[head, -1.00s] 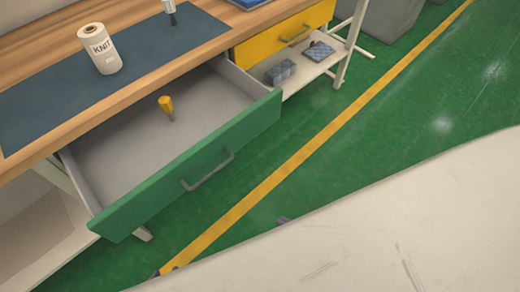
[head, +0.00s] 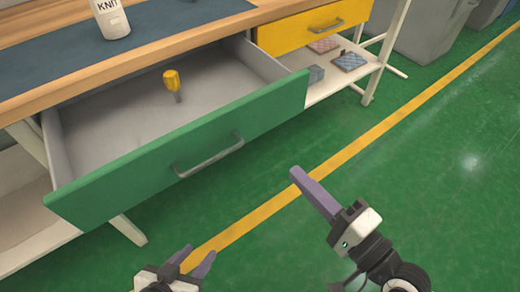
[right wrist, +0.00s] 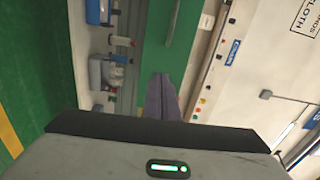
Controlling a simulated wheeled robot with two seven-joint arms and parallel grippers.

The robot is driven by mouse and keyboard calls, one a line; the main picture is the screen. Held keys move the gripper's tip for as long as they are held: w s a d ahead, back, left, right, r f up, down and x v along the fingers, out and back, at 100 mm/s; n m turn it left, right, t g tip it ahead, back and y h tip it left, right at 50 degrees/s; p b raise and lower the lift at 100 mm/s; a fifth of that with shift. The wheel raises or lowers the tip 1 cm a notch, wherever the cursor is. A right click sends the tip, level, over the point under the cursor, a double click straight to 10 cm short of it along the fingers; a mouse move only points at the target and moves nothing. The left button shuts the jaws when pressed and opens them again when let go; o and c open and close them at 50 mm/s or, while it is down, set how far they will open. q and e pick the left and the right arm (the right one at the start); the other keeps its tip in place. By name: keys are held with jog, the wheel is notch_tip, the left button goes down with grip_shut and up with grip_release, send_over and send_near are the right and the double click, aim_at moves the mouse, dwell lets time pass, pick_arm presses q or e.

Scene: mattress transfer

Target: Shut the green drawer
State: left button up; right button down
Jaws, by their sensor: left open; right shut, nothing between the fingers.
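The green drawer (head: 110,192) is pulled well out from under the workbench. Its bar handle (head: 208,156) is on the front. My right gripper (head: 296,174) is shut and empty, in front of and to the right of the handle, apart from the drawer. In the right wrist view, its purple fingers (right wrist: 163,98) point toward a green panel (right wrist: 155,50) that looks like the drawer front. My left gripper (head: 196,262) is open and empty at the bottom of the head view, below the drawer front.
A yellow drawer (head: 295,32) sits to the right under the wooden benchtop (head: 25,100) and looks shut. A low shelf (head: 330,84) below it holds small items. A white roll (head: 110,18) stands on the dark mat. The green floor (head: 430,160) in front is open, with a yellow line.

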aim_at(250, 126)
jog(key=x, duration=1.4)
jog(key=shift+r, duration=0.3)
